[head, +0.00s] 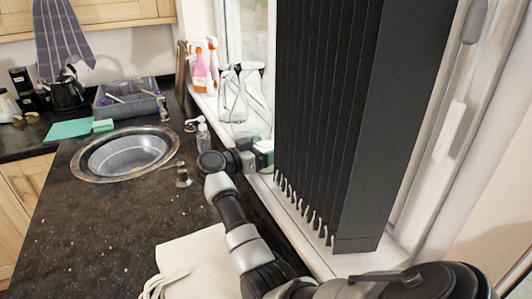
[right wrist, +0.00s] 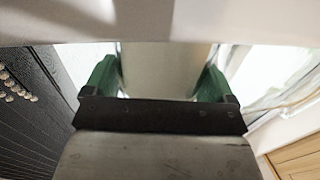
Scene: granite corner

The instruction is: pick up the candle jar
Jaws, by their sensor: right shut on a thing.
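My right arm reaches from the lower right to the window sill in the head view, with the right gripper (head: 262,156) at the sill beside the dark blind. In the right wrist view the green fingers of the right gripper (right wrist: 160,82) are shut on a pale, smooth, round-sided thing, which I take to be the candle jar (right wrist: 165,68). A finger stands on each side of it. Its top and base are hidden. In the head view the jar is mostly hidden by my gripper and wrist. My left gripper is in neither view.
A folded dark blind (head: 330,110) stands close right of the gripper. Clear glass bottles (head: 233,97) and spray bottles (head: 203,62) stand farther along the sill. A round sink (head: 125,157), soap bottle (head: 203,138) and tap lie left.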

